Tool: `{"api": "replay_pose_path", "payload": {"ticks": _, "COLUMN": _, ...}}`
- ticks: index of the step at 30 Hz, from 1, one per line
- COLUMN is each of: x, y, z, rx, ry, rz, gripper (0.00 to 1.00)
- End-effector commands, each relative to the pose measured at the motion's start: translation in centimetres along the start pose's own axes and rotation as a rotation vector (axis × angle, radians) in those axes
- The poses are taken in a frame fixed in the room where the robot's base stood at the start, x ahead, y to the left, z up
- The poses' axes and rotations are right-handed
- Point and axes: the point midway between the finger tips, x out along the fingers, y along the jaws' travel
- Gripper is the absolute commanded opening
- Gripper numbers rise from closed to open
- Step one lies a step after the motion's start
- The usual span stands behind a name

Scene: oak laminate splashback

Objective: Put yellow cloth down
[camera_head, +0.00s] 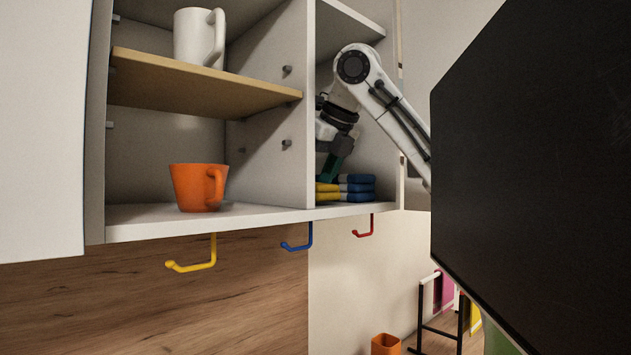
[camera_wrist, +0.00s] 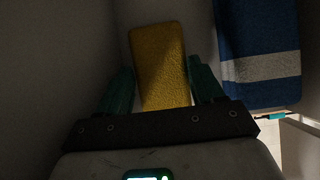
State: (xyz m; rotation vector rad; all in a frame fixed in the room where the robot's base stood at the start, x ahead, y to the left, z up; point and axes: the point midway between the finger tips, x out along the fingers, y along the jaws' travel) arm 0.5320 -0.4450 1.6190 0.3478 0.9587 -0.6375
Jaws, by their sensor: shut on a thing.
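The yellow cloth (camera_wrist: 158,62) lies between the two green fingers of my gripper (camera_wrist: 156,88) in the wrist view, and the gripper is shut on it. In the head view the yellow cloth (camera_head: 327,192) shows as a folded stack at the left of the right-hand cupboard compartment. My gripper (camera_head: 330,172) reaches down over it from above. The fingers are partly hidden behind my wrist in the head view. I cannot tell whether the cloth touches the shelf.
A folded blue cloth (camera_head: 356,187) with a pale stripe lies close on the right; it also shows in the wrist view (camera_wrist: 258,40). The cupboard divider stands close on the left. An orange mug (camera_head: 198,187) and a white mug (camera_head: 198,37) stand in the left compartment. Hooks hang below.

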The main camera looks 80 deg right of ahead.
Motion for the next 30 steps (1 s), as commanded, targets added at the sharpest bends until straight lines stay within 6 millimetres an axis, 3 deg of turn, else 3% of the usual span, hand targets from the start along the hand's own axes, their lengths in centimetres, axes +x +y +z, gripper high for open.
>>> {"api": "replay_pose_path", "payload": {"ticks": 12, "x": 1.7, "y": -0.2, "z": -1.2, "rx": 0.002, "ry": 0.008, "rz": -0.001, "gripper": 0.18}}
{"api": "replay_pose_path", "payload": {"ticks": 13, "x": 1.8, "y": -0.2, "z": -1.3, "rx": 0.002, "ry": 0.009, "rz": -0.001, "gripper": 0.69}}
{"api": "replay_pose_path", "payload": {"ticks": 21, "x": 1.6, "y": -0.2, "z": -1.1, "rx": 0.002, "ry": 0.004, "rz": -0.001, "gripper": 0.92}}
{"api": "replay_pose_path", "payload": {"ticks": 30, "x": 1.9, "y": -0.1, "z": -1.3, "rx": 0.003, "ry": 0.001, "rz": 0.0, "gripper": 0.92}}
